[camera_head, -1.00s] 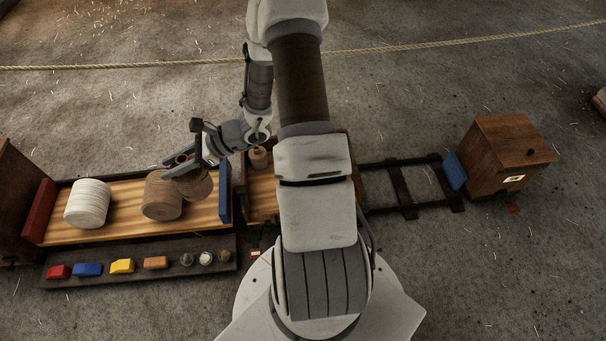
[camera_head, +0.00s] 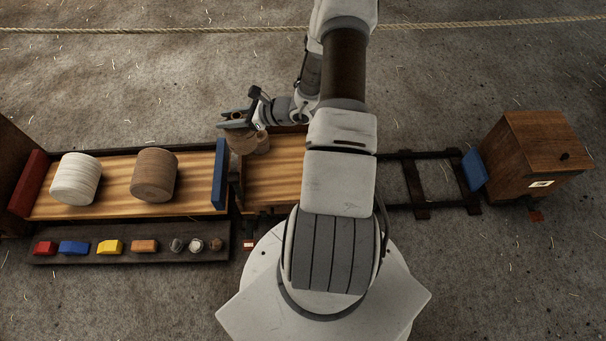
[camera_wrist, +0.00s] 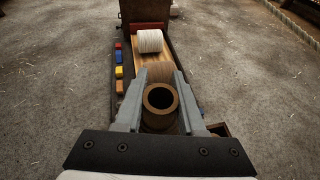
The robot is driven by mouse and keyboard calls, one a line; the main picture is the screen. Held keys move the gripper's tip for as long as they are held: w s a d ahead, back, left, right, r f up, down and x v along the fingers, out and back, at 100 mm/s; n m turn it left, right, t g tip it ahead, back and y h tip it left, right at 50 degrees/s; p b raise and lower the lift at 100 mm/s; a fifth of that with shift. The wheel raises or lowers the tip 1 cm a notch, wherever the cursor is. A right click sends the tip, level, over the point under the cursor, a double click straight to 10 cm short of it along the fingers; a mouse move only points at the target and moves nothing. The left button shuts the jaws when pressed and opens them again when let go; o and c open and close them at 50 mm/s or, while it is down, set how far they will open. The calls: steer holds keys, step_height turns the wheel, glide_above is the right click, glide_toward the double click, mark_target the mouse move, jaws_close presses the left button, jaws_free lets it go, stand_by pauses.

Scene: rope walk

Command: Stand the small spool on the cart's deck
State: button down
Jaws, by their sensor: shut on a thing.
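My gripper (camera_head: 234,121) is shut on the hollow top of a brown spool (camera_head: 242,144). The spool hangs upright near the left end of the cart's deck (camera_head: 275,185); I cannot tell whether it touches the deck. In the wrist view its round open top (camera_wrist: 160,98) sits between both fingers. My arm hides the deck's right part.
Left of the cart, a wooden bed with red and blue end boards (camera_head: 219,175) holds a white spool (camera_head: 76,179) and a brown coil (camera_head: 154,175). A front ledge carries several small blocks and knobs. A wooden box (camera_head: 540,155) stands beyond the rails (camera_head: 412,185) at right.

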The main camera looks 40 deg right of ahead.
steer(key=s+d+f+m+t+h+b, duration=0.1)
steer(key=s+d+f+m+h+b, duration=0.25)
steer(key=d+f+b, duration=0.85)
steer(key=s+d+f+m+t+h+b, duration=0.1)
steer(key=s+d+f+m+h, duration=0.2)
steer(key=d+f, duration=1)
steer(key=a+f+b, duration=0.2)
steer(key=f, duration=0.5)
steer(key=w+a+f+b, duration=0.1)
steer(key=a+f+b, duration=0.1)
steer(key=f, duration=0.6)
steer(key=shift+a+b, duration=0.2)
steer(key=shift+b, duration=0.25)
steer(key=shift+f+h, duration=0.15)
steer(key=shift+h, duration=0.1)
steer(key=shift+f, duration=0.1)
steer(key=c, duration=0.5)
jaws_free()
